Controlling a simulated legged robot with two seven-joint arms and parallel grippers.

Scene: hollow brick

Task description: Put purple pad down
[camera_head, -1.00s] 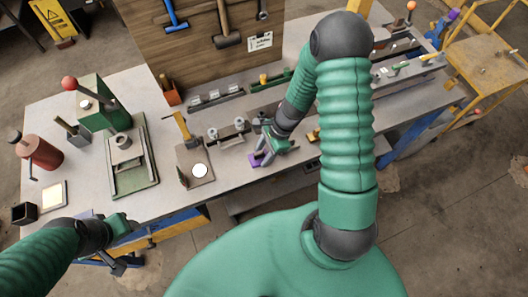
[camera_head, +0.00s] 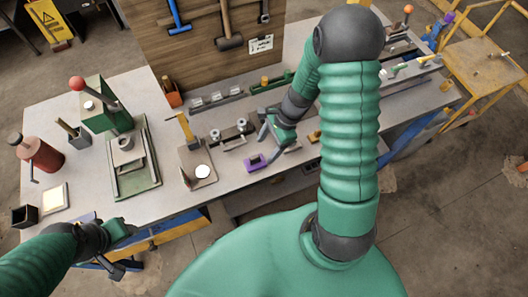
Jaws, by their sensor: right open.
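The purple pad (camera_head: 256,162) lies on the grey workbench (camera_head: 232,188) near its front edge, in the middle of the head view. It looks like a small purple block with a light top area. My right gripper (camera_head: 271,146) is open, just behind and to the right of the pad. Its fingers point down towards the bench, and I cannot tell whether one still touches the pad. My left gripper (camera_head: 126,232) is at the bench's front left edge, far from the pad. Its jaw opening is too small to make out.
A small plate with a white disc (camera_head: 202,171) stands left of the pad. A grey fixture with round knobs (camera_head: 230,132) is behind it. A green press (camera_head: 105,108) and a red canister (camera_head: 40,153) stand further left. A tool board (camera_head: 195,60) rises at the back.

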